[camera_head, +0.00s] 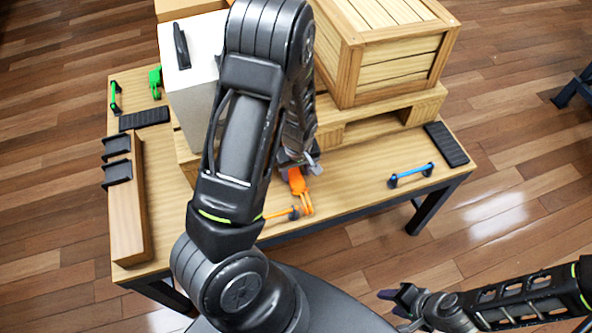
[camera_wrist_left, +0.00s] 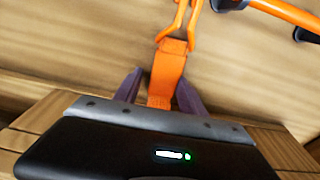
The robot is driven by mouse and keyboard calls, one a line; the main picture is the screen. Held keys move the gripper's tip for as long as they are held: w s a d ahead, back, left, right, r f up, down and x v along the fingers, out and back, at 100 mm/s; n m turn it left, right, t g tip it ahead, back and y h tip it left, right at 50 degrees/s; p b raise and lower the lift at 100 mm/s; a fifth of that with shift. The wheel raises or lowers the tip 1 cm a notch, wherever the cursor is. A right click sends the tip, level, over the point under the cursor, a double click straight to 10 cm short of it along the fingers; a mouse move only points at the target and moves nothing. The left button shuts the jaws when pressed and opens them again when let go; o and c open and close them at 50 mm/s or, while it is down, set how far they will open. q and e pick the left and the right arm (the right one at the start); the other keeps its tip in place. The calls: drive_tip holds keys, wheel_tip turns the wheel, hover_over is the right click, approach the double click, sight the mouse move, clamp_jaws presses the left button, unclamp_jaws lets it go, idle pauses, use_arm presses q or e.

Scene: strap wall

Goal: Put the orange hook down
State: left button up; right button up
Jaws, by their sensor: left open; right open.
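The orange hook (camera_head: 306,203) lies at the table's near edge, below the pallet. Its orange strap (camera_head: 297,182) runs up from it toward my left gripper (camera_head: 302,165). In the left wrist view the strap (camera_wrist_left: 169,62) passes between the two dark fingers of my left gripper (camera_wrist_left: 160,88), which are apart with room on both sides. The upper part of the hook (camera_wrist_left: 182,22) shows at the top of that view, its far end cut off. My right gripper (camera_head: 398,296) is open and empty, off the table at the lower right.
An orange bar (camera_head: 278,213) is beside the hook and a blue bar (camera_head: 411,174) is further right. A wooden crate (camera_head: 392,50) stands on a pallet (camera_head: 388,119). A white box (camera_head: 190,85) and a wooden block with black brackets (camera_head: 125,215) are left. The table's front right is mostly clear.

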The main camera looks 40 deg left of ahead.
use_arm(q)
drive_tip(key=shift+s+a+f, duration=0.15)
drive_tip(key=shift+s+f, duration=0.35)
drive_tip(key=shift+s, duration=0.15)
drive_tip(key=shift+r+p, duration=0.4)
drive_tip(key=shift+w+a+r, duration=0.1)
drive_tip(key=shift+w+r, duration=0.05)
drive_tip(key=shift+r, duration=0.2)
wheel_tip(320, 180, up, 12)
drive_tip(key=d+p, duration=0.1)
drive_tip(key=p, duration=0.2)
drive_tip(key=shift+f, duration=0.15)
drive_tip(key=shift+d, duration=0.1)
